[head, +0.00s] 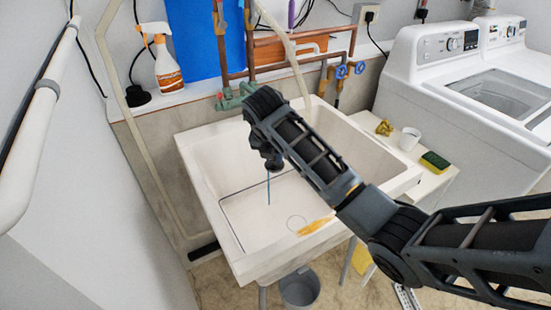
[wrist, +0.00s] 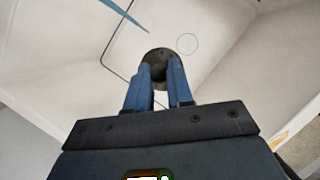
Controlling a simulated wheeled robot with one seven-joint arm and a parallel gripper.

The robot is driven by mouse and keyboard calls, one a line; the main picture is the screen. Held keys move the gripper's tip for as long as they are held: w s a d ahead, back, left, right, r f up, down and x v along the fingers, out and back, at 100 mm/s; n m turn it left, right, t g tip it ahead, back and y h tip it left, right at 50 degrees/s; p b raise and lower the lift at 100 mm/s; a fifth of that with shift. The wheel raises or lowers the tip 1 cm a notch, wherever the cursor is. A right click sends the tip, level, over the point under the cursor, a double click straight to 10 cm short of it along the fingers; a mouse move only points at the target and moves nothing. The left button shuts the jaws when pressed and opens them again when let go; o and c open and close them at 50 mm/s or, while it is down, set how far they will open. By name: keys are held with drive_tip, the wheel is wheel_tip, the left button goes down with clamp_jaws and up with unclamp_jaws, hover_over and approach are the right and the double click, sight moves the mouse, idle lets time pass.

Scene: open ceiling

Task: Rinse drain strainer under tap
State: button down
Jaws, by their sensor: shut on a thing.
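My gripper (head: 272,162) is over the basin of the white sink (head: 228,247), pointing down. In the wrist view its blue fingers (wrist: 158,85) are shut on a dark round drain strainer (wrist: 158,56), held above the basin floor. In the head view the strainer cannot be clearly told from the dark gripper. A thin blue streak (head: 268,190), which looks like running water, falls below the gripper; it also shows in the wrist view (wrist: 124,15), apart from the strainer there. The green tap body (head: 235,97) is at the back wall; its spout is hidden behind my arm.
A yellow-orange item (head: 316,226) lies on the sink's front rim. A side table (head: 432,184) holds a white cup (head: 409,138) and a sponge (head: 434,162). A washing machine (head: 425,85) stands right, a spray bottle (head: 167,72) on the back ledge, a bucket (head: 300,290) below.

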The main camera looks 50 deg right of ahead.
drive_tip(key=w, duration=0.1)
drive_tip(key=w+d, duration=0.1)
drive_tip(key=w+b, duration=0.1)
drive_tip(key=shift+d+f, duration=0.3)
drive_tip(key=shift+f, duration=0.05)
drive_tip(key=w+d+f+b, duration=0.1)
drive_tip(key=w+d+b, duration=0.2)
drive_tip(key=w+b, duration=0.1)
drive_tip(key=shift+w+f, duration=0.15)
drive_tip(key=shift+w, duration=0.7)
drive_tip(key=shift+d, duration=0.1)
drive_tip(key=shift+d, duration=0.15)
drive_tip(key=shift+s+d+p, duration=0.25)
drive_tip(key=shift+d+p, duration=0.05)
drive_tip(key=shift+d, duration=0.05)
drive_tip(key=shift+a, duration=0.1)
